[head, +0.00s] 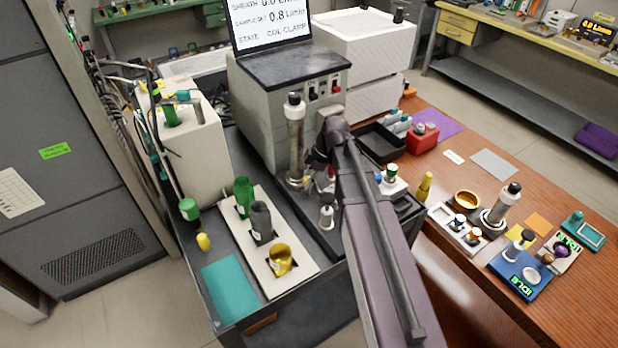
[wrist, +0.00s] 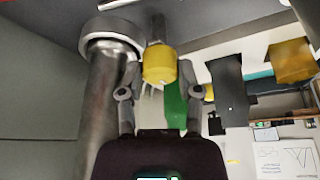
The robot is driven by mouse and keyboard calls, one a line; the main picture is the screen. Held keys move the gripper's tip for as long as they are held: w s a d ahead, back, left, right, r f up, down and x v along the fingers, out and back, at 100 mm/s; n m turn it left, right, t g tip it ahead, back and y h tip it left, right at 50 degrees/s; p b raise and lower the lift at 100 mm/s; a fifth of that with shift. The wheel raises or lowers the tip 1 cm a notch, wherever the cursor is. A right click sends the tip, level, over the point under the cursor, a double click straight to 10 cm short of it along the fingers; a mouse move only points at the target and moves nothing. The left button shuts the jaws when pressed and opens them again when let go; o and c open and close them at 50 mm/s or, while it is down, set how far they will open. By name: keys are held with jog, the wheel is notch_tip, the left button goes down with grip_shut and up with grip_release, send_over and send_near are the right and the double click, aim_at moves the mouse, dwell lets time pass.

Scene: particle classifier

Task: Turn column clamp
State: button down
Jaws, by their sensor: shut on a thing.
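The column (head: 295,138) stands upright in front of the instrument, a metallic cylinder with a black cap. In the wrist view the column (wrist: 106,95) fills the left side, with a ring collar around it. The yellow clamp knob (wrist: 159,64) sits on a short dark stem beside the collar. My gripper (wrist: 160,80) is shut on the yellow knob, one finger on each side. In the head view my arm hides most of my gripper, which is just right of the column's lower part. The screen (head: 270,22) reads a state that looks like "COL CLAMP".
The instrument (head: 285,110) rises right behind the column. A white rack (head: 290,210) with green, grey and yellow vessels stands at front left. A small bottle (head: 327,212) stands near my arm. The wooden table at right holds a red box (head: 421,138) and several other items.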

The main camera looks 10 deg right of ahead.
jog(key=shift+s+m, duration=0.1)
jog(key=shift+m, duration=0.3)
jog(key=m+t, duration=0.1)
jog(key=m, duration=0.1)
jog(key=m+t, duration=0.1)
jog(key=m, duration=0.1)
jog(key=shift+s+m+h, duration=0.1)
jog(key=shift+m+h, duration=0.2)
jog(key=shift+h, duration=0.1)
jog(key=m+t+h, duration=0.1)
jog(key=m, duration=0.3)
jog(key=shift+m, duration=0.4)
jog(key=shift+c, duration=1.5)
grip_release()
jog(key=shift+n, duration=0.4)
